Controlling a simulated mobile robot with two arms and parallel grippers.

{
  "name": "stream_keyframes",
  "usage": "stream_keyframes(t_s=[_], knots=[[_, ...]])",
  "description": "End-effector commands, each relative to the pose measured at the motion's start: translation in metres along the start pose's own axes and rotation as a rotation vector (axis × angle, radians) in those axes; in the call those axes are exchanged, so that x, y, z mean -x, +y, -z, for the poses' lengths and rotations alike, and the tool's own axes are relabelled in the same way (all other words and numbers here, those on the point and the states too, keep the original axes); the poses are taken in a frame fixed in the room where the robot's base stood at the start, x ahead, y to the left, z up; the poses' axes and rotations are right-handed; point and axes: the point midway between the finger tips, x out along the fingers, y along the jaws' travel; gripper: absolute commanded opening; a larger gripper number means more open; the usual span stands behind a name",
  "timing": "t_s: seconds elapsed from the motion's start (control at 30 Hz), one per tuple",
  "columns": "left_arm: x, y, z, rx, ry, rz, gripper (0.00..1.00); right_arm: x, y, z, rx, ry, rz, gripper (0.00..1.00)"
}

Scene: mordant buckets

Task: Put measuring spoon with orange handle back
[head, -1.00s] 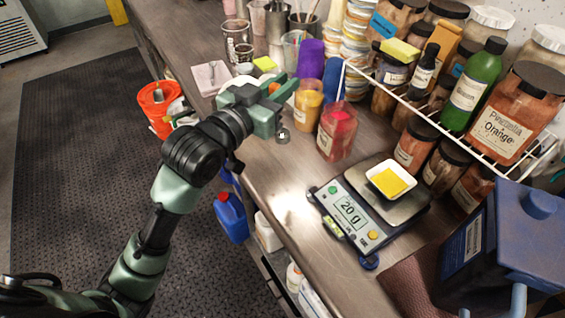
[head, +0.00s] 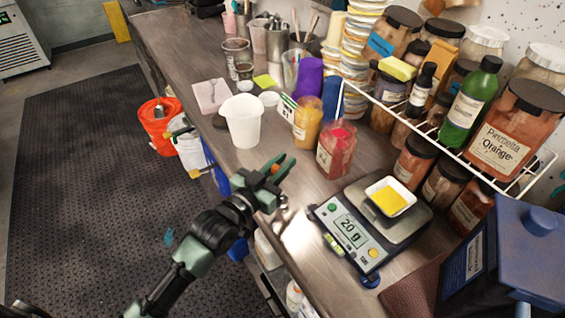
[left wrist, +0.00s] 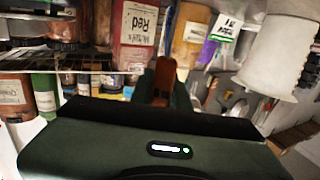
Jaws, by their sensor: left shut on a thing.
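My left gripper (head: 272,170) is shut on the orange handle (head: 276,168) of the measuring spoon. It is held near the front edge of the counter, to the left of the jar of red powder (head: 336,150). In the left wrist view the orange-brown handle (left wrist: 165,78) stands between the fingers. The bowl of the spoon cannot be made out clearly. My right gripper is not in view.
A white cup (head: 242,122) stands near the counter's front edge, with a jar of yellow powder (head: 307,120) beyond it. A scale (head: 350,235) reading 20 g bears a dish of yellow powder (head: 389,200). An orange bucket (head: 157,128) is left of the counter.

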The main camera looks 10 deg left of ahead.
Motion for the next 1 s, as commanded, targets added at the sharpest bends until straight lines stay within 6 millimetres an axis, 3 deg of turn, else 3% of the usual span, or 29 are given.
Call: stream_keyframes(t_s=[0.33, 0.37, 0.43, 0.83, 1.0], knots=[[0.000, 0.000, -0.004, 0.000, 0.001, 0.000, 0.00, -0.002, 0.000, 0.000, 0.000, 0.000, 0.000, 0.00], [0.000, 0.000, -0.004, 0.000, 0.001, 0.000, 0.19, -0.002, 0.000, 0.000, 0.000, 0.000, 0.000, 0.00], [0.000, 0.000, -0.003, 0.000, 0.001, 0.000, 0.38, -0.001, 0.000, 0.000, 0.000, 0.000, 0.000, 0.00], [0.001, 0.000, 0.002, 0.000, 0.001, 0.000, 0.38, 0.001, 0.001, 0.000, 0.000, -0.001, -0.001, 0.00], [0.028, 0.000, -0.003, 0.001, -0.003, 0.000, 0.38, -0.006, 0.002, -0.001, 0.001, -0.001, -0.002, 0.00]])
